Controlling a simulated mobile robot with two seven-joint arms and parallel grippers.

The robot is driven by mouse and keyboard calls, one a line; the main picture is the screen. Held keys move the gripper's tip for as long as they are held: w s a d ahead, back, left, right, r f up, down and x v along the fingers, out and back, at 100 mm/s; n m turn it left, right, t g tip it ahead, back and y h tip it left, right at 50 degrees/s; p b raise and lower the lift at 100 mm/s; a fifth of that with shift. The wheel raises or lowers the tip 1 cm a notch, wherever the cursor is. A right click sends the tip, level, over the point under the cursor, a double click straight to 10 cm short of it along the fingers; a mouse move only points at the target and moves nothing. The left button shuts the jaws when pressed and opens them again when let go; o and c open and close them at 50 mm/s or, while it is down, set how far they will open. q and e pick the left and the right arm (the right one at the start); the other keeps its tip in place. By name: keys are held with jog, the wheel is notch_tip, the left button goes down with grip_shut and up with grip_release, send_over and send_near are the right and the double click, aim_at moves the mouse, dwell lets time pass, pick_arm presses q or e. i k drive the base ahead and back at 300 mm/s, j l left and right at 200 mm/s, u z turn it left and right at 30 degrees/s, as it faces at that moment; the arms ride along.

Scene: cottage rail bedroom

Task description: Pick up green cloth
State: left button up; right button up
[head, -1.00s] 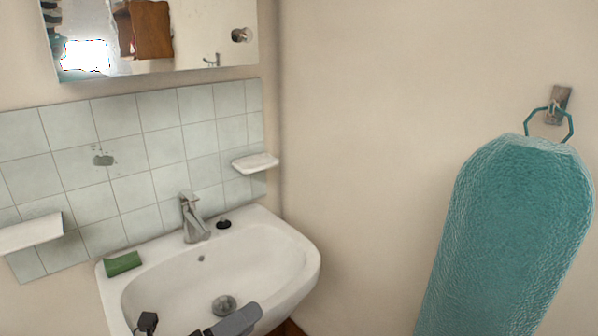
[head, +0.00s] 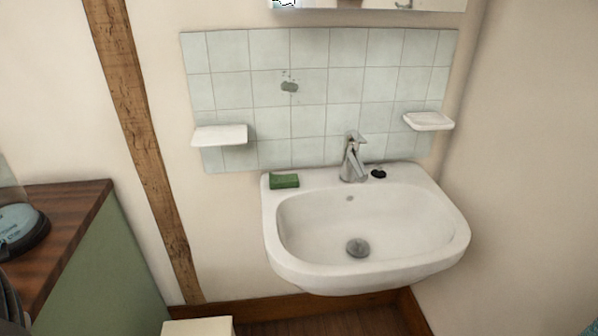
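A small green block-like item (head: 284,181), which looks like the folded green cloth, lies on the back left corner of the white sink (head: 290,262). It sits left of the tap, on the flat rim. Nothing touches it from above. Neither of my grippers shows in the head view now.
A metal tap (head: 352,160) and a small black plug (head: 378,173) are on the sink's back rim. Soap shelves (head: 220,135) (head: 428,121) stick out from the tiles on both sides. A wooden-topped green cabinet (head: 95,262) stands at the left.

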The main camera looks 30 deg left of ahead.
aim_at(283, 181)
jog(key=u, duration=0.35)
jog(key=l+u, duration=0.15)
jog(key=u, duration=0.6)
